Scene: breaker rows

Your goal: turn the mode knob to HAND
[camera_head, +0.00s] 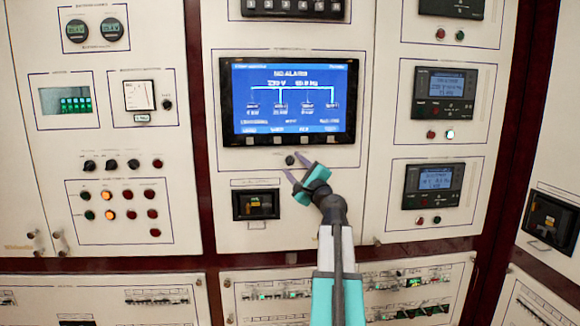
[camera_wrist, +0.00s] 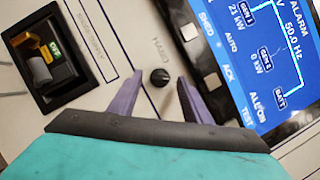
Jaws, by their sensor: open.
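The mode knob (camera_head: 290,160) is a small round black knob on the cream panel just below the large blue screen. In the wrist view the knob (camera_wrist: 160,77) shows between and just beyond my fingertips, with a printed label (camera_wrist: 158,47) beside it that seems to read HAND. Which way the knob points is too small to tell. My gripper (camera_head: 296,165) reaches up from below with its fingers spread. In the wrist view my gripper (camera_wrist: 160,83) has a purple finger on each side of the knob, with nothing held. I cannot tell whether the fingers touch it.
The blue screen (camera_head: 290,95), with buttons along its lower edge, is close above the knob. A recessed black box (camera_head: 256,204) sits below left; the wrist view shows a yellow and grey handle (camera_wrist: 40,60) inside it.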

